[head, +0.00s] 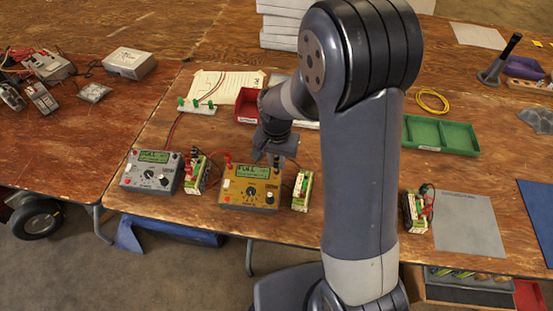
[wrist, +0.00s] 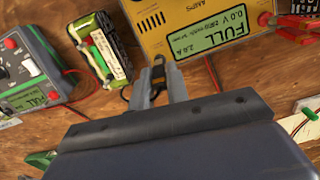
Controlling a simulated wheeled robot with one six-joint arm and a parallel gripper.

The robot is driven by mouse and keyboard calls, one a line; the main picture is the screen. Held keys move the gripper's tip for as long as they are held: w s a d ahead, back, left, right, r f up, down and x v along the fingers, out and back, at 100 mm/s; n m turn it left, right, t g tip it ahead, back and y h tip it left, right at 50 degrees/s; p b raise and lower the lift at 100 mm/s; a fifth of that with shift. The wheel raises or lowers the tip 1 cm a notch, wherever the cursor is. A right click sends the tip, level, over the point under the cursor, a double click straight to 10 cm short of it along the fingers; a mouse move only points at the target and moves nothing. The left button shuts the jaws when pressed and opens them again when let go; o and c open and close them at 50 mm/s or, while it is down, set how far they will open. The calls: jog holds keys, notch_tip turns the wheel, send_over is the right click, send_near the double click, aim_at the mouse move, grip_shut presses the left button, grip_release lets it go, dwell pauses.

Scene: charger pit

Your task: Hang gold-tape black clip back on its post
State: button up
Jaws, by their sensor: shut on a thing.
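My gripper (head: 272,155) is at the back right of the yellow charger (head: 250,188), low over the table. In the wrist view its fingers (wrist: 157,85) are shut on a small black clip (wrist: 158,75), close to the edge of the yellow charger (wrist: 190,25). I cannot make out gold tape on it for sure. The post itself is not clearly visible. The charger's display reads FULL.
A battery pack (head: 302,190) stands right of the yellow charger, another pack (head: 196,174) left of it. A grey charger (head: 150,172) is farther left. A white strip with green pegs (head: 197,107) and a red bin (head: 250,104) lie behind. My arm hides the middle.

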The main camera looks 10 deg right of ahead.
jog(key=o, duration=0.8)
jog(key=shift+o, duration=0.5)
jog(key=shift+o, duration=0.7)
jog(key=shift+r+p, duration=2.8)
jog(key=shift+r, duration=1)
